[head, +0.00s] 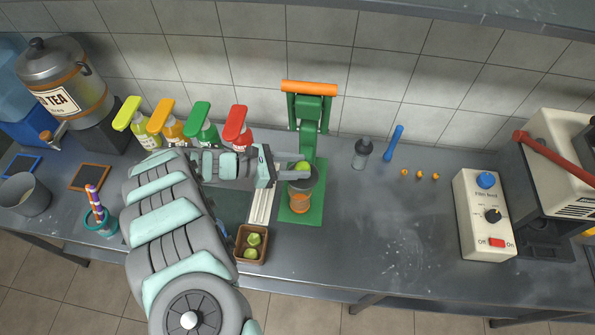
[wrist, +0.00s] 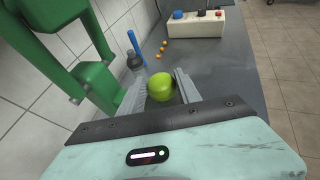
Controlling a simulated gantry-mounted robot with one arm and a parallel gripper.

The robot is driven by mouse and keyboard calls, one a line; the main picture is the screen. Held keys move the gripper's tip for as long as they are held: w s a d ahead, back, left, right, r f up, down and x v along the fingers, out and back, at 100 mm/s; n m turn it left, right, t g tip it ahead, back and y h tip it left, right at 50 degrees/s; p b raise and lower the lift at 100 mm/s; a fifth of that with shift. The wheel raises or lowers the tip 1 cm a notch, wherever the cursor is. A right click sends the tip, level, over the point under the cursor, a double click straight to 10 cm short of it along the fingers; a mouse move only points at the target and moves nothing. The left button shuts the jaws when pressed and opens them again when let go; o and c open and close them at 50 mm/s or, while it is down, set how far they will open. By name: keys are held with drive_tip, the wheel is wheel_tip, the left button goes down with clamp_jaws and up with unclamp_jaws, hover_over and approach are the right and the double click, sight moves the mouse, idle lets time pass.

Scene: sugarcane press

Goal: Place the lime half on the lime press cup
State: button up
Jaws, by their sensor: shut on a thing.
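The lime half (wrist: 161,87) is green and sits between the two fingers of my gripper (wrist: 160,90) in the wrist view. In the head view, my gripper (head: 296,172) is shut on the lime half (head: 303,167) and holds it at the grey lime press cup (head: 303,184), near its upper rim. I cannot tell whether the lime touches the cup. The green lime press (head: 309,135) with its orange handle (head: 309,87) stands behind, its lever raised. The press frame also shows at the left in the wrist view (wrist: 85,70).
A brown box (head: 240,256) with green limes stands at the counter's front. Several coloured bottles (head: 203,130) stand behind my arm. A grey shaker (head: 362,152) and blue stick (head: 393,143) stand right of the press.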

drive_tip(key=shift+f, duration=1.75)
drive_tip(key=shift+f, duration=0.3)
drive_tip(key=o, duration=1)
drive_tip(key=shift+r, duration=0.1)
drive_tip(key=shift+o, duration=0.2)
drive_tip(key=shift+r, duration=0.1)
drive_tip(key=shift+a+r, duration=0.1)
drive_tip(key=shift+r, duration=0.1)
drive_tip(key=b+v, duration=0.1)
drive_tip(key=v, duration=1)
drive_tip(key=shift+s+a, duration=0.2)
drive_tip(key=shift+a, duration=0.2)
